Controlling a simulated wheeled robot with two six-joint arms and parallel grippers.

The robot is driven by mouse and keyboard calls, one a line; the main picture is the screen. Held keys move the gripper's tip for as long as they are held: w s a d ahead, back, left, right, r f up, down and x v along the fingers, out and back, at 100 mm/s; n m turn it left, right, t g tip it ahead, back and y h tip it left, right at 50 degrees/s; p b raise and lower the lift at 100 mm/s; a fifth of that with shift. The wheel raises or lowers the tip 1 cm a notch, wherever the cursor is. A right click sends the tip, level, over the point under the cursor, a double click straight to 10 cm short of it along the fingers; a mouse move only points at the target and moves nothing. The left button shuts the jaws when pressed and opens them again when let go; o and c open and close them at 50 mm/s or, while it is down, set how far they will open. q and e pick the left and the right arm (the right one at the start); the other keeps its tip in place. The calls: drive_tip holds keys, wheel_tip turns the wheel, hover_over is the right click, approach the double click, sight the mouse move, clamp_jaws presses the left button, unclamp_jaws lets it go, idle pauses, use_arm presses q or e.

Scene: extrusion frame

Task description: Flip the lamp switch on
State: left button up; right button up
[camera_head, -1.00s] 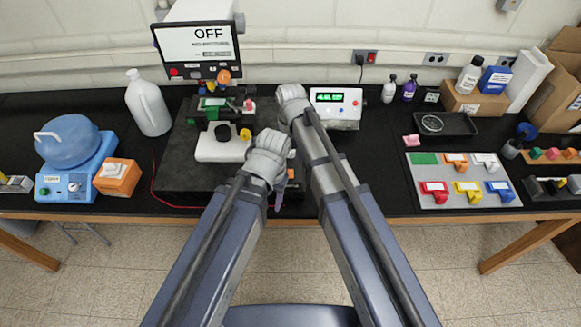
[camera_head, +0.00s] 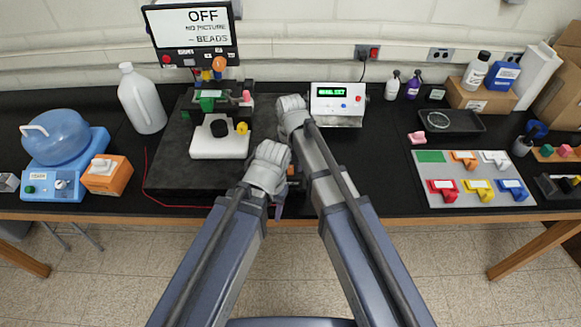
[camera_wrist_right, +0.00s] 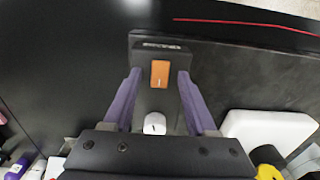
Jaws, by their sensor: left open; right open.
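An orange rocker switch (camera_wrist_right: 160,73) sits on a small dark box (camera_wrist_right: 174,52) in the right wrist view. A rounded white part (camera_wrist_right: 155,123) shows nearer the palm. My right gripper (camera_wrist_right: 158,76) is open, with its purple fingers on either side of the switch; whether they touch the box is unclear. In the head view, a bit of orange (camera_head: 291,169) shows beside the arms, and the right gripper's fingers are hidden. My left gripper (camera_head: 279,209) is low, by the front table edge, with a purple finger showing; its jaws are mostly hidden.
A microscope-like device (camera_head: 220,145) stands on the dark slab (camera_head: 168,171), its screen (camera_head: 192,35) reading OFF. A meter box (camera_head: 338,103) stands to the right. A blue device (camera_head: 55,185) and orange box (camera_head: 107,174) are left. A switch board (camera_head: 470,178) lies right.

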clamp_jaws()
idle(0.3)
drive_tip(key=shift+w+g, duration=0.4)
drive_tip(key=shift+g, duration=0.1)
drive_tip(key=shift+w+f+g, duration=0.1)
drive_tip(key=shift+w+g, duration=0.05)
drive_tip(key=shift+g, duration=0.25)
drive_tip(key=shift+g+b, duration=0.3)
drive_tip(key=shift+b, duration=0.1)
drive_tip(key=shift+g, duration=0.3)
drive_tip(key=shift+s, duration=0.2)
